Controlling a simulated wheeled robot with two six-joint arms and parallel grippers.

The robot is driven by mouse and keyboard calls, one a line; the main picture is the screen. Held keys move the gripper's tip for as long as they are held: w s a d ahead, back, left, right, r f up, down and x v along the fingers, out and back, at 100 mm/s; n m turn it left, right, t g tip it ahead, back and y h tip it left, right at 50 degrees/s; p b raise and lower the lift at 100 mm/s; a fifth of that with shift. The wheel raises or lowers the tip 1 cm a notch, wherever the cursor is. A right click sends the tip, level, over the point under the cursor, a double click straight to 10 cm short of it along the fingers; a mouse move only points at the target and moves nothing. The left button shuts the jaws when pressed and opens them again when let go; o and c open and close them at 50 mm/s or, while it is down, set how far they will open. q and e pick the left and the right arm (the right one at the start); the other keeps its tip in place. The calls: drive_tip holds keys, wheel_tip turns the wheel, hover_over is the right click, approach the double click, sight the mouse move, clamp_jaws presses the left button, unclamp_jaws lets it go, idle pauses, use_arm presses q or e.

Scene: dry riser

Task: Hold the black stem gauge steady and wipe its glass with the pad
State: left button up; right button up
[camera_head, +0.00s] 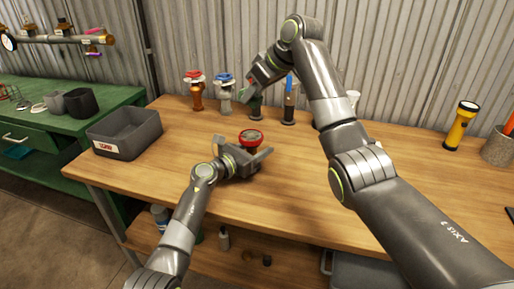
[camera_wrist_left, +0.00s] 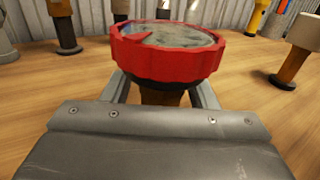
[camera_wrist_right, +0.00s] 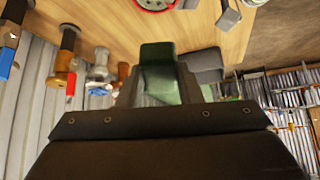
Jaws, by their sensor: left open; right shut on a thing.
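The gauge (camera_head: 251,136) has a red rim and stands upright on the bench. In the left wrist view its round glass (camera_wrist_left: 170,36) looks cloudy, and a dark collar and brownish stem show beneath the rim. My left gripper (camera_head: 250,161) is open, low on the near side of the gauge, with its fingers to either side below the rim; any contact is hidden. My right gripper (camera_head: 254,87) is raised over the back of the bench, behind the gauge and apart from it. It is shut on a dark green pad (camera_wrist_right: 160,72).
Several valve-like fittings stand along the back, including an orange one (camera_head: 196,92) and a blue-topped silver one (camera_head: 225,94). A grey bin (camera_head: 124,134) is at left, a yellow torch (camera_head: 460,125) at right. The bench (camera_head: 290,185) is clear in front.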

use_arm(q)
drive_tip(key=shift+c, duration=0.4)
clamp_jaws()
use_arm(e)
drive_tip(key=shift+w+a+f+m+t+h, duration=0.2)
drive_tip(key=shift+a+m+t+h, duration=0.1)
drive_tip(key=shift+m, duration=0.3)
drive_tip(key=shift+w+a+f+m+t+h, duration=0.2)
drive_tip(key=shift+m+h, duration=0.1)
drive_tip(key=shift+m, duration=0.3)
drive_tip(key=m, duration=0.1)
drive_tip(key=m+t+h, duration=0.1)
drive_tip(key=w+m, duration=0.1)
drive_tip(key=shift+a+f+h, duration=0.15)
drive_tip(key=shift+a+h, duration=0.1)
drive_tip(key=shift+h, duration=0.15)
hover_over(247, 130)
drive_tip(key=s, duration=0.1)
drive_tip(key=shift+m, duration=0.3)
drive_tip(key=shift+s+d+f, duration=0.1)
drive_tip(key=shift+d+f, duration=0.05)
drive_tip(key=shift+f, duration=1.3)
drive_tip(key=shift+s+d+f, duration=0.1)
drive_tip(key=shift+d+f, duration=0.05)
drive_tip(key=shift+f, duration=1.3)
drive_tip(key=shift+w+a+f+t, duration=0.3)
drive_tip(key=shift+w+f, duration=0.25)
drive_tip(key=shift+w, duration=0.1)
